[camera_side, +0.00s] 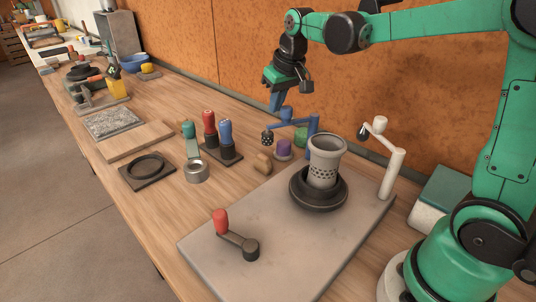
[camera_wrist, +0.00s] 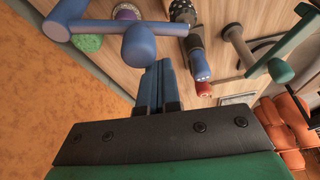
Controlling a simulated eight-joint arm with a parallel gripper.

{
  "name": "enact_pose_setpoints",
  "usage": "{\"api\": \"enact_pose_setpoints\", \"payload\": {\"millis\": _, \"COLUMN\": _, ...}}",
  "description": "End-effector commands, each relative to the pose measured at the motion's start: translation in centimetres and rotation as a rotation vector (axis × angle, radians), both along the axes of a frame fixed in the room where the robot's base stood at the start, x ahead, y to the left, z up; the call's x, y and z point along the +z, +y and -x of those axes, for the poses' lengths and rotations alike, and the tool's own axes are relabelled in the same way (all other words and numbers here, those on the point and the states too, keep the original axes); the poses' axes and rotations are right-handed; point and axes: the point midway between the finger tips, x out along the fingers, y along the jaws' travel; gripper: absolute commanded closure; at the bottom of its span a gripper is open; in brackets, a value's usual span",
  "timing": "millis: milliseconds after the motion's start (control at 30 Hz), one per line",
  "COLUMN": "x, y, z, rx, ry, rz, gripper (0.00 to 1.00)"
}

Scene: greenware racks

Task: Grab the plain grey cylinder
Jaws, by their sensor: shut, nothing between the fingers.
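A pale grey upright cylinder (camera_side: 325,150) stands in a dark round base (camera_side: 319,198) on a grey slab in the side view. It is open at the top and has rows of dark holes low on its wall, so it is not wholly plain. A short, shiny grey ring-like cylinder (camera_side: 196,172) lies further left on the table. My gripper (camera_side: 275,103) is shut and empty, with blue fingers pointing down, above and left of the tall cylinder. In the wrist view its fingers (camera_wrist: 158,84) are together. I cannot make out the tall cylinder there.
A blue post with an arm (camera_side: 312,127) stands close below my gripper; blue parts (camera_wrist: 137,42) show near the fingers in the wrist view. A white post (camera_side: 392,175) stands right of the cylinder. A red-handled crank (camera_side: 222,222) is on the slab (camera_side: 300,255). Orange wall behind.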

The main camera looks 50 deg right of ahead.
Motion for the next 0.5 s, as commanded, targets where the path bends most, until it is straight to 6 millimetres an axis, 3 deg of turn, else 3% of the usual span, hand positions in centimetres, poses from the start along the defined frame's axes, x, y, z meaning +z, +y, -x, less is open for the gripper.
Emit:
{"api": "enact_pose_setpoints", "payload": {"millis": 233, "x": 0.0, "y": -0.01, "z": 0.01, "rx": 0.0, "ry": 0.0, "rz": 0.0, "gripper": 0.98}}
{"api": "enact_pose_setpoints", "payload": {"millis": 500, "x": 0.0, "y": -0.02, "z": 0.01, "rx": 0.0, "ry": 0.001, "rz": 0.001, "gripper": 0.21}}
